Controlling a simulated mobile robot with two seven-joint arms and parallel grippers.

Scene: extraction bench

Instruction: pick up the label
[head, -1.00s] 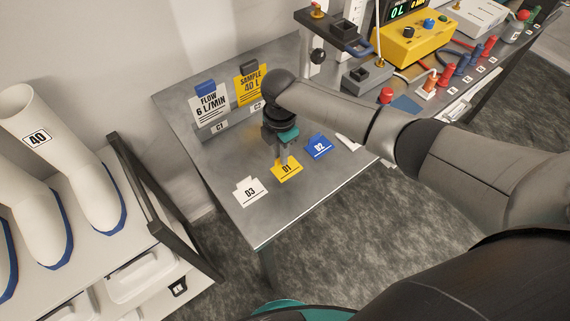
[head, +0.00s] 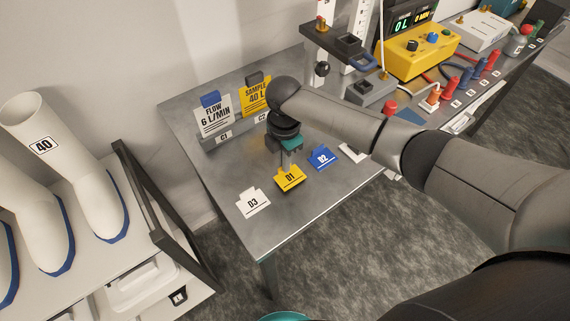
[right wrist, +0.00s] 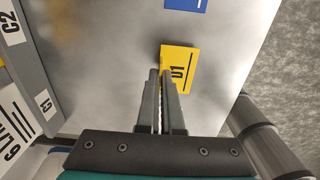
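A yellow label marked 01 (head: 289,179) is at the front middle of the grey metal bench, between a white label marked 03 (head: 253,202) and a blue label marked 02 (head: 322,158). My right gripper (head: 286,163) points down at its rear edge. In the right wrist view, my right gripper's fingers (right wrist: 160,75) are close together at the near edge of the yellow label (right wrist: 181,68), and appear shut on its tab. Any gap between the label and the bench is too small to tell. My left gripper is not in view.
A white flow card (head: 213,121) and a yellow sample card (head: 255,97) stand in a holder behind. Another white label (head: 353,153) lies right of the blue one. A yellow instrument (head: 418,52) and colored plugs fill the right. The bench's front strip is clear.

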